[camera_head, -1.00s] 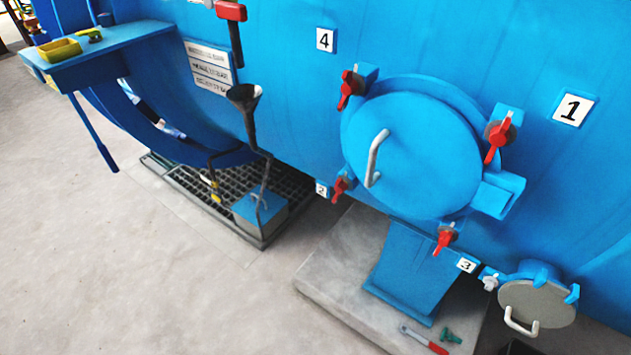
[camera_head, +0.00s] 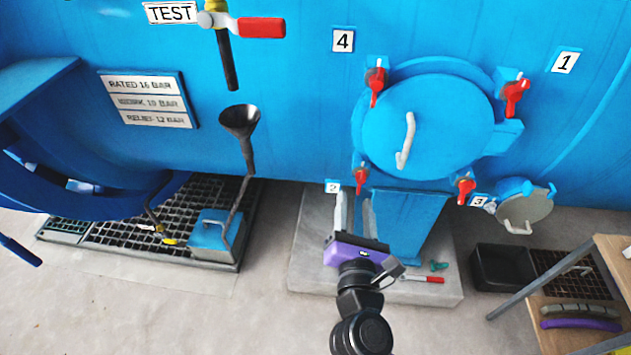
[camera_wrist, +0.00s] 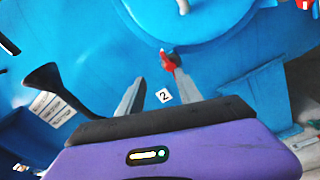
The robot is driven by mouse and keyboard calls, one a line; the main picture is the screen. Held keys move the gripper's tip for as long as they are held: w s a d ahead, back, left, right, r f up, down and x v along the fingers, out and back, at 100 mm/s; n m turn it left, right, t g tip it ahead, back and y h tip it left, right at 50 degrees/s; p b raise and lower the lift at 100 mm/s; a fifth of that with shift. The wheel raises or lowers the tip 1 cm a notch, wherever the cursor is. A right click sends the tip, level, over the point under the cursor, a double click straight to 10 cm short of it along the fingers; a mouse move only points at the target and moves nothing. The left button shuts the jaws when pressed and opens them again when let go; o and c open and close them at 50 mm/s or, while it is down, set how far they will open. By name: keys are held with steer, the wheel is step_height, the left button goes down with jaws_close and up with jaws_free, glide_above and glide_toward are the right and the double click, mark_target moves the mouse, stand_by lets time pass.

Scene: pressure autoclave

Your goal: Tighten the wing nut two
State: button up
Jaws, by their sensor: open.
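Wing nut two is the red wing nut (camera_head: 361,180) at the lower left of the round blue hatch (camera_head: 428,125), beside the white "2" label (camera_head: 332,187). In the wrist view this red nut (camera_wrist: 168,62) shows ahead of the fingers, close to the right fingertip, with the label (camera_wrist: 164,96) between the fingers. My gripper (camera_head: 355,198) has a purple body and two grey fingers, and it is open and empty, just below the nut. In the wrist view my gripper (camera_wrist: 158,82) points up at the hatch edge. I cannot tell whether a finger touches the nut.
Other red wing nuts sit at labels 4 (camera_head: 376,85), 1 (camera_head: 515,97) and 3 (camera_head: 465,190). The hatch handle (camera_head: 406,140) sticks out. A blue pedestal (camera_head: 408,225) stands below. A funnel pipe (camera_head: 241,125) is left, a black bin (camera_head: 503,268) and wooden shelf (camera_head: 570,345) right.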

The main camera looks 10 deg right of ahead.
mark_target(362, 177)
steer(key=shift+w+d+f+n+h+p, duration=0.15)
steer(key=shift+w+d+n, duration=0.4)
steer(key=shift+w, duration=0.6)
steer(key=shift+w+d+n+h+p, duration=0.1)
steer(key=shift+w+d+n+h, duration=0.2)
steer(key=shift+w+d, duration=0.6)
steer(key=shift+w+d+f+n+h+p, duration=0.15)
steer(key=shift+w+d+n, duration=0.25)
steer(key=shift+w, duration=1)
steer(key=shift+a, duration=0.1)
jaws_close()
